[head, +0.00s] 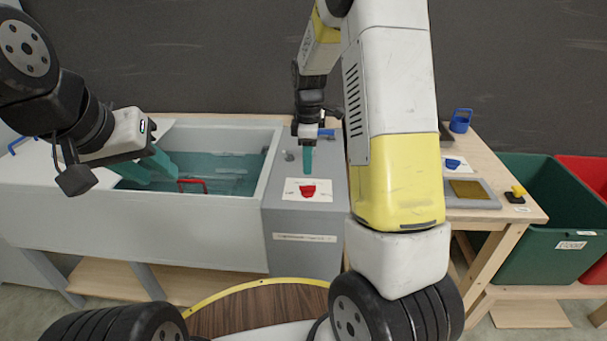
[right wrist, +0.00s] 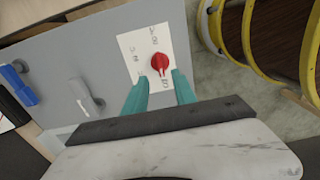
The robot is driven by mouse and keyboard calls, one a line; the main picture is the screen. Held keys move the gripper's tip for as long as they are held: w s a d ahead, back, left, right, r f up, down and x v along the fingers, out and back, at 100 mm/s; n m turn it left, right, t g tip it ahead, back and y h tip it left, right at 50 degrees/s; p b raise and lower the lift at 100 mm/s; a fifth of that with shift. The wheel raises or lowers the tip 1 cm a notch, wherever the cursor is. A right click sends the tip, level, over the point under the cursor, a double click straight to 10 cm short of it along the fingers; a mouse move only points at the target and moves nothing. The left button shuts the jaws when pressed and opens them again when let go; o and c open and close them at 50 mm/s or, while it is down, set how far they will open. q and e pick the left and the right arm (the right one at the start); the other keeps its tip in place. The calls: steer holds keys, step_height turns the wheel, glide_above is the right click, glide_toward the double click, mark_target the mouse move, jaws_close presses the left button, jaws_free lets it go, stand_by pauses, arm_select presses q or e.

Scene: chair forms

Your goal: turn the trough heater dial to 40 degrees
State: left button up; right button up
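The red dial (head: 308,191) sits on a white label card (head: 291,190) on top of the grey heater box (head: 335,215), right of the trough. In the right wrist view the dial (right wrist: 161,64) has a narrow end; the card's marks are too blurred to read surely. My right gripper (head: 307,160) points down above and behind the dial. In the right wrist view its two teal fingers (right wrist: 160,92) are apart, one to each side below the dial, with nothing between them. My left gripper (head: 150,168) hangs over the trough's left part, teal fingers apart and empty.
The grey trough (head: 130,225) holds teal water and a red handle (head: 193,184). A blue lever (right wrist: 18,85) and a grey knob (right wrist: 88,98) stand on the heater box. A wooden table (head: 505,213) and green bin (head: 540,225) are at right.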

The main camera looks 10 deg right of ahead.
mark_target(308, 186)
step_height(308, 186, down, 8)
steer(key=shift+r, duration=0.1)
stand_by(0.4)
jaws_close()
